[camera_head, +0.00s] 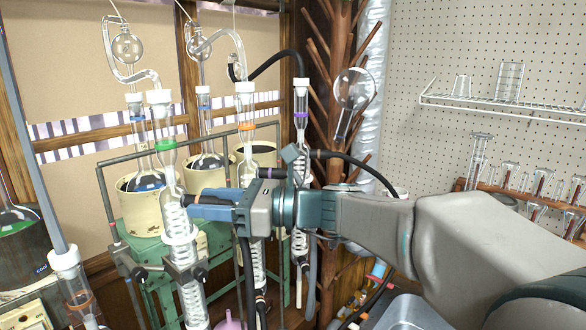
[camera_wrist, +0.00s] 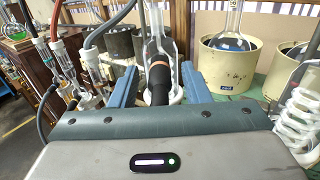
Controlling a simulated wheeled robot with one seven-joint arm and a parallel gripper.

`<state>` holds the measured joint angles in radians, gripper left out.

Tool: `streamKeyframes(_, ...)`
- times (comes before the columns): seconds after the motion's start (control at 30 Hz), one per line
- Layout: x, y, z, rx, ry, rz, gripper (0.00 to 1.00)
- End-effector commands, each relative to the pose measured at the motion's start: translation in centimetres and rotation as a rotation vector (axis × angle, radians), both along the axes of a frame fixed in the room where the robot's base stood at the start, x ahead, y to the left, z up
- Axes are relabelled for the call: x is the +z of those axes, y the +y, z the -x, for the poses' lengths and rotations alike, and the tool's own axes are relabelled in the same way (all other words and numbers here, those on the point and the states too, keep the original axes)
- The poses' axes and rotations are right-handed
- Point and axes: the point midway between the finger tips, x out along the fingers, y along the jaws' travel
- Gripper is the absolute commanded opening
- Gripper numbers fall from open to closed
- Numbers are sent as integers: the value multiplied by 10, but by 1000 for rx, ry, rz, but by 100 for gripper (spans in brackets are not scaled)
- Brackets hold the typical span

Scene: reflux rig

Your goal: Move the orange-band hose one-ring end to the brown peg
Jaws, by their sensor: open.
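My gripper (camera_head: 212,203) is level beside the glass condenser (camera_head: 170,200) with the green band. Its blue fingers are apart in the wrist view (camera_wrist: 158,84). A black hose end (camera_wrist: 157,84) with one orange-brown band visible lies between them, and it reaches the glass condenser in that view. The same dark end and band show in the head view (camera_head: 190,199) at the condenser's side. I cannot tell whether the fingers touch the hose. A brown ring (camera_head: 78,302) shows on the glassware at lower left; I cannot make out a brown peg for certain.
Other condensers carry an orange band (camera_head: 246,126) and a purple band (camera_head: 300,114), with black hoses around them. Cream pots (camera_head: 142,208) stand behind on a green stand (camera_head: 150,250). A branched wooden rack (camera_head: 335,60) and a wire shelf (camera_head: 500,113) are to the right.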

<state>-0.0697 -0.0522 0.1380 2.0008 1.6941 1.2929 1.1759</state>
Motion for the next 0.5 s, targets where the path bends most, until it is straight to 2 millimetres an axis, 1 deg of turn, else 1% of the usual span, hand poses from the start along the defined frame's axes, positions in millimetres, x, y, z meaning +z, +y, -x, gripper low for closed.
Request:
streamKeyframes(0.33,0,0,0,0,0,0,43)
streamKeyframes(0.37,0,0,0,0,0,0,37)
streamKeyframes(0.4,0,0,0,0,0,0,26)
streamKeyframes(0.5,0,0,0,0,0,0,0)
